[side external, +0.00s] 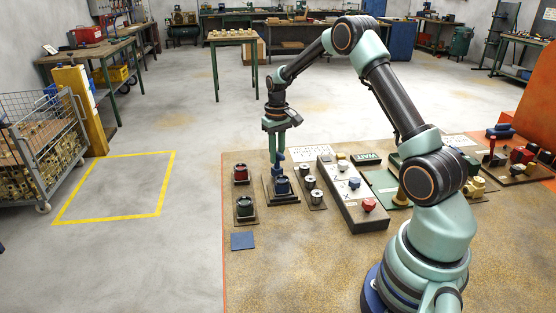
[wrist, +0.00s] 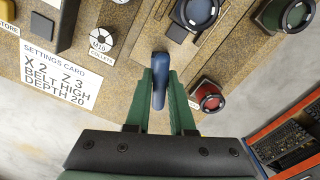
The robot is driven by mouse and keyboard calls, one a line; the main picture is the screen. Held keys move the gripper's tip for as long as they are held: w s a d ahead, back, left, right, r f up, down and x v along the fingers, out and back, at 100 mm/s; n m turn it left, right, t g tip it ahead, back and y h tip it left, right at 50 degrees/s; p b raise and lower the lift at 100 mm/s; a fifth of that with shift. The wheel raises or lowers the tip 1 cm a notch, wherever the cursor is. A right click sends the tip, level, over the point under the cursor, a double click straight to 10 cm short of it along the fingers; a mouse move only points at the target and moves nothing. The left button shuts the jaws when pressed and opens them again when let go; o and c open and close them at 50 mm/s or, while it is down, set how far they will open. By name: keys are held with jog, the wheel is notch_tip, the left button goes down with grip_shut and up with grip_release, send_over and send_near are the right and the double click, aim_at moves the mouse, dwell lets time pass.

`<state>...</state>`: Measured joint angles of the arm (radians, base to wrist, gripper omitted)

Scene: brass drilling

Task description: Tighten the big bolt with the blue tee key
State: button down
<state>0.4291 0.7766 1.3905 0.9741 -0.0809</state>
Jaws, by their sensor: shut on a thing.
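My gripper (side external: 276,148) is shut on the blue tee key (wrist: 159,82), whose blue body shows between the green fingers in the wrist view. In the side view the blue tee key (side external: 280,158) is just above or behind the blue-rimmed cup (side external: 283,186) on its dark plate. I cannot tell whether the key's lower end is clear of that plate. The blue cup (wrist: 196,12) is also at the top of the wrist view. I cannot make out which thing is the big bolt.
A red cup (side external: 241,174) and a green cup (side external: 244,207) stand to the left. M16 collets (side external: 310,183) and a grey panel with coloured knobs (side external: 350,198) lie to the right. A settings card (wrist: 60,72) lies flat. A blue square (side external: 242,241) lies near the bench's left edge.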

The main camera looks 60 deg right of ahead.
jog(key=shift+r, duration=0.1)
jog(key=shift+r, duration=3.45)
